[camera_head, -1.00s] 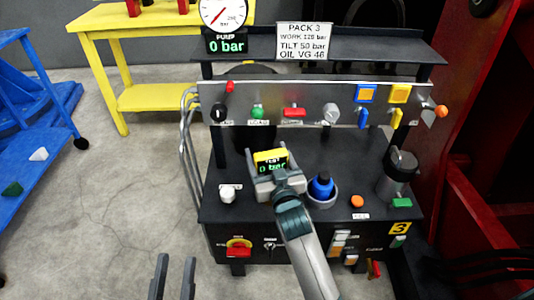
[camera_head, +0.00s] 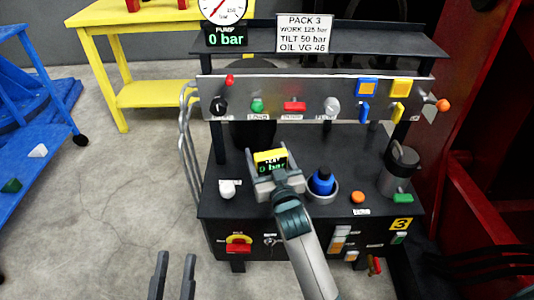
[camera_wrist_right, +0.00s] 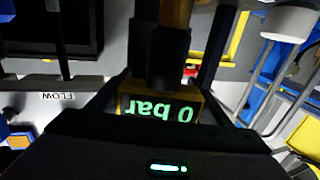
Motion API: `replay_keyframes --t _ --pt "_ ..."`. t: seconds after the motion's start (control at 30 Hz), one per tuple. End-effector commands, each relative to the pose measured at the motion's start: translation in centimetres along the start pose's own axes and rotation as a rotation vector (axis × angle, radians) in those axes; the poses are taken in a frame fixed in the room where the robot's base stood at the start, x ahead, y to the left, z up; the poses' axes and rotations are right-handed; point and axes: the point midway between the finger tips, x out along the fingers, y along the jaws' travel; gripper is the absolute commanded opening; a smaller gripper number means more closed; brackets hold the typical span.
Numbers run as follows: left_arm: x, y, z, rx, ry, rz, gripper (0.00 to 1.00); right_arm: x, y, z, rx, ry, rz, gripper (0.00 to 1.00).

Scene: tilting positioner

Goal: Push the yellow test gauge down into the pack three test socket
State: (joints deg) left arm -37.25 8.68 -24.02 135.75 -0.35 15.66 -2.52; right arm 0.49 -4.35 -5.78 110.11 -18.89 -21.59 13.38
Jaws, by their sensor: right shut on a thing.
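The yellow test gauge (camera_head: 270,155) has a dark display reading "TEST 0 bar" in green. My right gripper (camera_head: 273,176) is shut on it, over the black deck of pack three (camera_head: 225,209). The gauge also shows in the right wrist view (camera_wrist_right: 160,107), display upside down, between the fingers. The test socket is hidden behind the gauge and gripper, so I cannot tell whether the gauge touches or sits in it. My left gripper (camera_head: 172,276) is at the bottom of the head view, open and empty, in front of the pack.
A blue-topped part (camera_head: 322,182) in a grey ring stands just right of my right gripper. A white knob (camera_head: 228,188) is to its left. A panel (camera_head: 275,89) with levers and knobs rises behind. A dark canister (camera_head: 400,168) stands at the right of the deck.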

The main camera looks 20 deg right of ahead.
Motion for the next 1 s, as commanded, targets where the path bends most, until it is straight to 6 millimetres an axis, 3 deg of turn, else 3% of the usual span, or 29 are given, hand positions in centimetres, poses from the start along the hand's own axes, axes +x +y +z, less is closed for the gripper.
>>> replay_keyframes --t 0.97,1.0 --pt "-0.4 -0.1 1.0 0.000 0.000 0.000 0.31 0.0 0.0 1.9 0.000 0.002 0.000 0.40" --pt "-0.4 -0.1 0.9 0.000 0.000 0.000 0.31 0.0 0.0 1.8 0.000 0.002 0.000 0.81"
